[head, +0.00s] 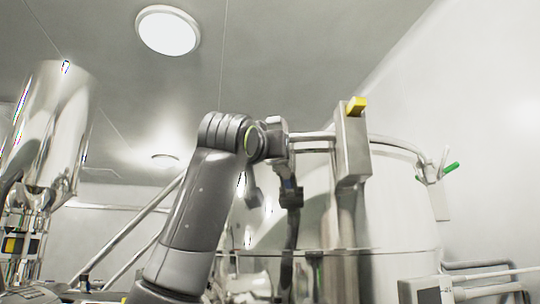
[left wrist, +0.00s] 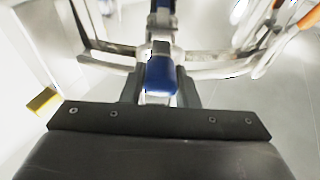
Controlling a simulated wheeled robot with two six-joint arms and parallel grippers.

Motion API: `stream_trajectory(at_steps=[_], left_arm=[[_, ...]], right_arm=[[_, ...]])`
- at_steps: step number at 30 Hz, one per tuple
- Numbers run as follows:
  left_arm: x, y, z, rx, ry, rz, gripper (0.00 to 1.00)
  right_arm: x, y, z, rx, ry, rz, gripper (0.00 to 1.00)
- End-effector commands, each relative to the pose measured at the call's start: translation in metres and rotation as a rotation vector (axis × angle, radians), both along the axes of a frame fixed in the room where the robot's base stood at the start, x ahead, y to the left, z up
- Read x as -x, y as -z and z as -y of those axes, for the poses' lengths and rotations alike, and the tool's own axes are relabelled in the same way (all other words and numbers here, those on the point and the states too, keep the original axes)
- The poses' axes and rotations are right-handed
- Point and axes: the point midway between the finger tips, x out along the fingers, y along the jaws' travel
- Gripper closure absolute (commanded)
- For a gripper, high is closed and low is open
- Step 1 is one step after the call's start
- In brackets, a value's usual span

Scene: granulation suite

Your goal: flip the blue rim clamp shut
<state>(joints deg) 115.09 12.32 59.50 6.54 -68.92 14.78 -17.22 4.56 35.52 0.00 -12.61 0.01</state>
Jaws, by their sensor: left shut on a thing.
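The blue rim clamp (left wrist: 161,76) is in the middle of the left wrist view. Its blue handle lies between the two dark fingers of my left gripper (left wrist: 160,88), which is shut on it. Metal parts of the clamp run on ahead of the fingers, with more blue at the top edge. In the head view my left arm reaches up from the lower left to the side of the steel vessel (head: 400,215). The clamp cannot be made out clearly there. My right gripper is in neither view.
An orange handle (left wrist: 308,18) shows at the wrist view's upper right. A shiny steel hopper (head: 55,125) is at the left.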

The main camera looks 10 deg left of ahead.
Motion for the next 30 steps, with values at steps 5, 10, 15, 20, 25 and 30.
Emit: stream_trajectory(at_steps=[5, 10, 15, 20, 25, 30], left_arm=[[0.0, -0.001, 0.0, 0.002, 0.0, 0.003, 1.0], [0.0, -0.001, 0.0, 0.001, 0.0, 0.002, 0.6], [0.0, -0.001, 0.0, 0.0, 0.0, 0.001, 0.51], [0.0, 0.0, 0.0, 0.0, 0.0, 0.0, 0.51], [0.01, 0.004, -0.002, 0.001, 0.0, 0.003, 0.51], [0.036, 0.013, -0.008, 0.001, -0.001, 0.005, 0.51]], right_arm=[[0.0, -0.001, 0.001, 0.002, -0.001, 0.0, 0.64], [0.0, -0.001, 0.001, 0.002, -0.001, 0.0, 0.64], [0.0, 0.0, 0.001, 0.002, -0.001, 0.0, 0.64], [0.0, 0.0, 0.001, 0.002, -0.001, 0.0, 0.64], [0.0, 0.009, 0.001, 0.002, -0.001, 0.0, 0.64], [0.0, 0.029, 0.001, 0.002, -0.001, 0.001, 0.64]])
